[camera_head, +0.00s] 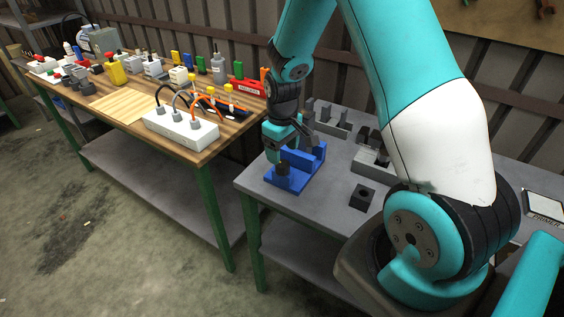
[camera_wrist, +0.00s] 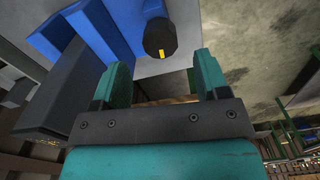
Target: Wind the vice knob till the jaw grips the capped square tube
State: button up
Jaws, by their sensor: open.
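The blue vice (camera_head: 290,184) sits on the grey table, and its blue body also shows at the top left of the wrist view (camera_wrist: 105,25). Its dark round knob (camera_wrist: 160,38) carries a yellow mark and lies just beyond and between my fingertips in the wrist view. My gripper (camera_wrist: 160,72) is open, with one finger on each side of the knob's line; I cannot tell whether they touch it. In the head view my gripper (camera_head: 277,157) is above the vice's near end. A dark grey square piece (camera_wrist: 60,92), apparently the tube, stands by the blue jaws; its contact with the jaw is unclear.
A dark block with a hole (camera_head: 362,197) stands right of the vice on the grey table (camera_head: 325,205). Grey fixtures (camera_head: 330,118) stand behind. A wooden bench (camera_head: 115,108) with a white socket strip (camera_head: 180,128) is at left, across a gap.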

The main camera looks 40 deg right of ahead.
aim_at(282, 164)
notch_tip(282, 164, down, 6)
jog(key=shift+r+p, duration=0.15)
jog(key=shift+p, duration=0.2)
jog(key=c, duration=0.9)
